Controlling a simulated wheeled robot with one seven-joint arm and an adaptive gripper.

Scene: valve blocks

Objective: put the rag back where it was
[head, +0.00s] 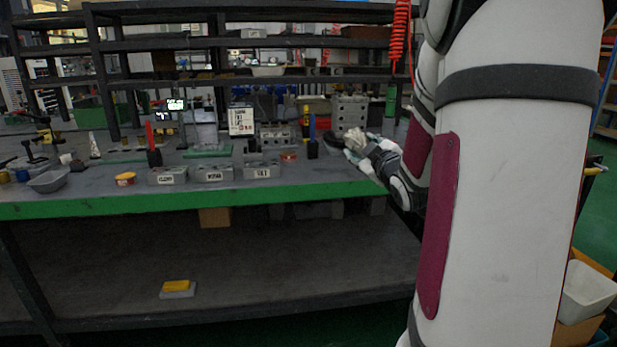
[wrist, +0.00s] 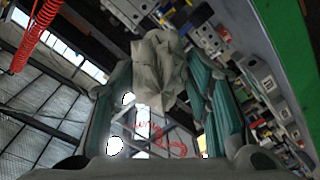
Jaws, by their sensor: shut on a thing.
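The rag (head: 354,138) is a crumpled, pale beige cloth above the right part of the green-edged workbench (head: 205,202). My gripper (head: 357,150) is shut on it. In the wrist view the rag (wrist: 158,68) stands bunched between the two teal-padded fingers, its upper folds sticking out past the tips. I cannot tell from the head view how high it is above the bench top.
A grey drilled valve block (head: 349,113) stands just behind my gripper. Labelled blocks (head: 213,171) line the bench front, with a yellow tin (head: 125,179) and a grey bowl (head: 48,181) farther left. A yellow sponge-like piece (head: 176,286) lies on the lower shelf.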

